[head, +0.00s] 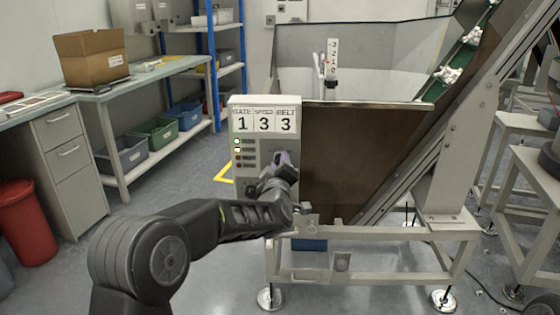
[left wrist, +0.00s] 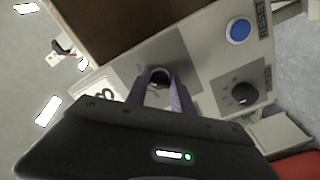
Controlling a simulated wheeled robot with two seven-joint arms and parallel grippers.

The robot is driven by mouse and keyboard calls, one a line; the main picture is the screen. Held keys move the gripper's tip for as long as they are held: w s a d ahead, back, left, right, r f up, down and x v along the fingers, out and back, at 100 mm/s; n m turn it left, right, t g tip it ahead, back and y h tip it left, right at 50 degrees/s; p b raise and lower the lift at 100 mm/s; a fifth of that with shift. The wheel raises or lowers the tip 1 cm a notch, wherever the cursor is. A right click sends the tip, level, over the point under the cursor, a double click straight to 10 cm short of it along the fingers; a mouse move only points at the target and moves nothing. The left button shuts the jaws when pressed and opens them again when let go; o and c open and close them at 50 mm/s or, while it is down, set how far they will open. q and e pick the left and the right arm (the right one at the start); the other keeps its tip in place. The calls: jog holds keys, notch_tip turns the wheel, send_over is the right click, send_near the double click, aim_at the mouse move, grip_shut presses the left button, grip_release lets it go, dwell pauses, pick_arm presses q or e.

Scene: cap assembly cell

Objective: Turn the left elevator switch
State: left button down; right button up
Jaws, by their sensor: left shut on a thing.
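My left gripper (head: 283,160) reaches the front of the pale control box (head: 248,178), at its right side. In the left wrist view, the two purple-grey fingers of the left gripper (left wrist: 161,84) are shut on a round black switch knob (left wrist: 159,75) on a grey panel. The gripper hides part of the knob, and its pointer cannot be read. A second black knob (left wrist: 243,93) and a blue button (left wrist: 239,30) marked RESET sit apart from the fingers. In the head view the gripper covers the knobs. My right gripper is not in view.
The box top shows GATE 1, SPEED 3, BELT 3 (head: 264,121), with small lamps below. A brown hopper panel (head: 345,150) and an inclined green conveyor (head: 456,65) stand right of it. A workbench (head: 135,86) with bins is at the left, with clear floor between.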

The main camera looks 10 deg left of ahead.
pick_arm(q)
jog(key=shift+f+m, duration=0.1)
jog(key=shift+m, duration=0.4)
jog(key=c, duration=1.1)
grip_release()
jog(key=shift+s, duration=0.1)
jog(key=s, duration=0.2)
jog(key=s+d, duration=0.1)
jog(key=s, duration=0.4)
jog(key=shift+s+d+p, duration=0.25)
jog(key=shift+s+p, duration=0.05)
jog(key=shift+p, duration=0.05)
